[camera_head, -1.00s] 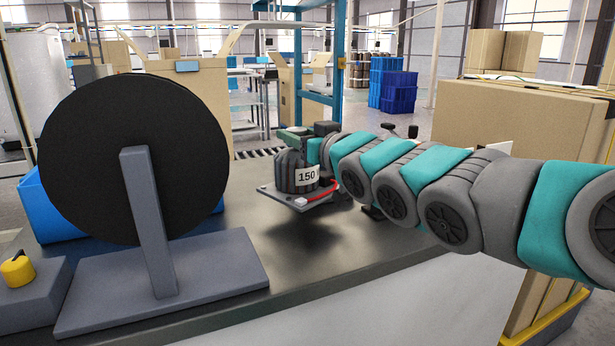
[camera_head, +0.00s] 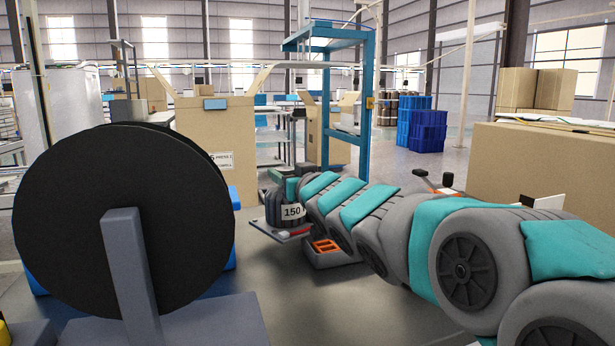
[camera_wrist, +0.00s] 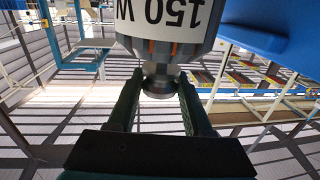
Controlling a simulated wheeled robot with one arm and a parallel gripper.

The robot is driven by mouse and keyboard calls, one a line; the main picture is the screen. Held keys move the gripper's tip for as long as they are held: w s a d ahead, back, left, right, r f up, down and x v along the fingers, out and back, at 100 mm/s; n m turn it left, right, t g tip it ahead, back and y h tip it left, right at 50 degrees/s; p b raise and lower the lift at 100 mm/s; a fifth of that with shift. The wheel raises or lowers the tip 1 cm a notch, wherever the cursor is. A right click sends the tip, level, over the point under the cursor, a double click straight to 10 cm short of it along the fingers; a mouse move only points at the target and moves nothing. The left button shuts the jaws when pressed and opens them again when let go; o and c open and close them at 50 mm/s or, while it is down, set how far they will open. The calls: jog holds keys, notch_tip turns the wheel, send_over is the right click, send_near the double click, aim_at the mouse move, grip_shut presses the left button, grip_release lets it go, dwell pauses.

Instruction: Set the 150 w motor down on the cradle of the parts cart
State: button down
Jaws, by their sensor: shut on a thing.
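My gripper (camera_wrist: 158,88) is shut on the round neck at the motor's end, with one finger on each side. My arm hides part of what lies behind the motor. I cannot pick out the parts cart or its cradle with certainty.
A large black disc (camera_head: 110,225) on a grey stand fills the left. A grey tray with an orange part (camera_head: 326,246) lies just right of the motor, partly behind my arm. Cardboard boxes (camera_head: 212,140) and a teal frame (camera_head: 364,105) stand behind. A big carton (camera_head: 540,170) is at right.

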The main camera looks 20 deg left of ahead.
aim_at(266, 187)
jog(key=shift+w+a+f, duration=0.25)
jog(key=shift+a+f, duration=0.35)
jog(key=shift+a, duration=0.3)
jog(key=shift+w+a+f, duration=0.3)
jog(key=shift+a+f, duration=0.25)
jog(key=shift+a, duration=0.35)
jog(key=shift+w+a+f, duration=0.25)
jog(key=shift+a+f, duration=0.35)
jog(key=shift+a, duration=0.3)
jog(key=shift+f, duration=0.1)
jog(key=shift+c, duration=1.6)
grip_release()
jog(key=shift+f, duration=0.2)
jog(key=shift+r, duration=0.2)
jog(key=b+v, duration=0.1)
jog(key=v, duration=1)
jog(key=shift+s+d+f+b, duration=0.1)
jog(key=shift+s+d+b, duration=0.2)
jog(key=shift+s+d, duration=0.1)
